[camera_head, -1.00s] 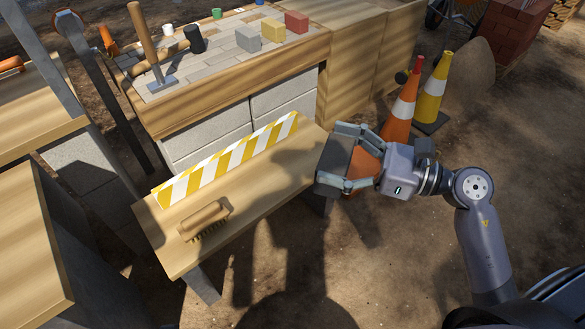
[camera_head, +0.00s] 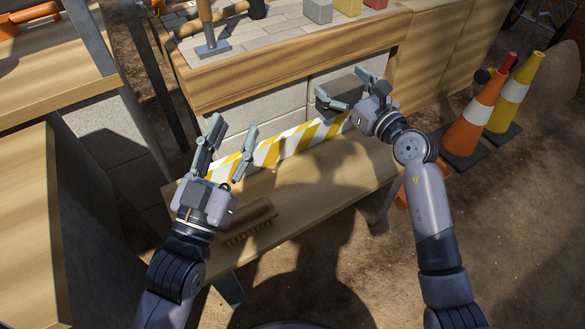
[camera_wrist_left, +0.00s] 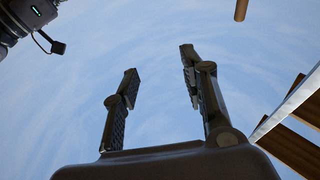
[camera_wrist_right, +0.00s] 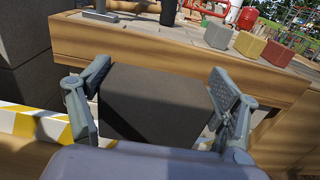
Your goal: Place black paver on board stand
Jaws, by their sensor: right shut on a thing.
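The black paver (camera_wrist_right: 155,105) is a dark block between the two fingers of my right gripper (camera_wrist_right: 160,90) in the right wrist view. In the head view my right gripper (camera_head: 347,88) holds the dark paver (camera_head: 345,88) near the grey block wall, above the far side of the low wooden board on its stand (camera_head: 345,180). My left gripper (camera_head: 232,128) is open and empty above the board's left part, fingers pointing up. In the left wrist view its fingers (camera_wrist_left: 160,75) stand apart against the sky.
A yellow-and-white striped plank (camera_head: 280,148) runs along the board's back edge. A brush (camera_head: 250,222) lies on the board, partly behind my left gripper. A paved worktop (camera_head: 270,45) holds a mallet and coloured blocks. Traffic cones (camera_head: 475,120) stand right.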

